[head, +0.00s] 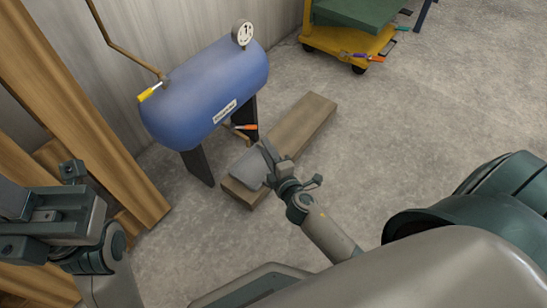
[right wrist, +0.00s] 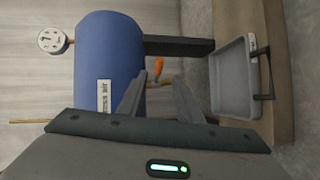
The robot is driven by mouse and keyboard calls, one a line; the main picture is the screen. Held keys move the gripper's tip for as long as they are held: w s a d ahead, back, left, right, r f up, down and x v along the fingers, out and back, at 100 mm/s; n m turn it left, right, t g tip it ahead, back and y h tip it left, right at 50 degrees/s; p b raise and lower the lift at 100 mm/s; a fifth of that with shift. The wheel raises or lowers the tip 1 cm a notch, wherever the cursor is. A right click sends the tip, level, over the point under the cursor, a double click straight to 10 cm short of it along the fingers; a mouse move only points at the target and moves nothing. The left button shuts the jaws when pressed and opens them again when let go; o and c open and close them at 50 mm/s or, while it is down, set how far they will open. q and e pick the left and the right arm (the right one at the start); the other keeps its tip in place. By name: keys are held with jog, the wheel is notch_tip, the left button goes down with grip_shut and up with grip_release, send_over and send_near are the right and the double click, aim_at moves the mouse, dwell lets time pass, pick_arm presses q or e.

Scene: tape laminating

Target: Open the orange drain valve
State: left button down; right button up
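The orange drain valve (head: 246,127) is a small lever handle low on the blue tank (head: 205,92), near its right support leg. In the right wrist view the orange handle (right wrist: 158,66) shows upright in the gap between my right fingers and a little beyond them. My right gripper (head: 266,156) is open and empty, just below and right of the valve in the head view; its fingers (right wrist: 157,98) also show in the right wrist view. I see no contact with the handle. My left gripper (head: 42,215) is at the left edge, far from the valve; its finger opening is unclear.
A grey tray (right wrist: 232,80) rests on a wooden plank (head: 300,128) below the tank. A yellow-handled valve (head: 150,91) and a gauge (head: 243,34) are on the tank. Timber (head: 75,115) leans at left. A yellow cart (head: 345,45) stands behind; floor at right is clear.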

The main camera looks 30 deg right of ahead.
jog(key=shift+s+a+r, duration=0.1)
jog(key=shift+s+r, duration=0.15)
jog(key=shift+s, duration=0.9)
jog(key=shift+s+a+r, duration=0.1)
jog(key=shift+s+r, duration=0.1)
jog(key=shift+s, duration=0.95)
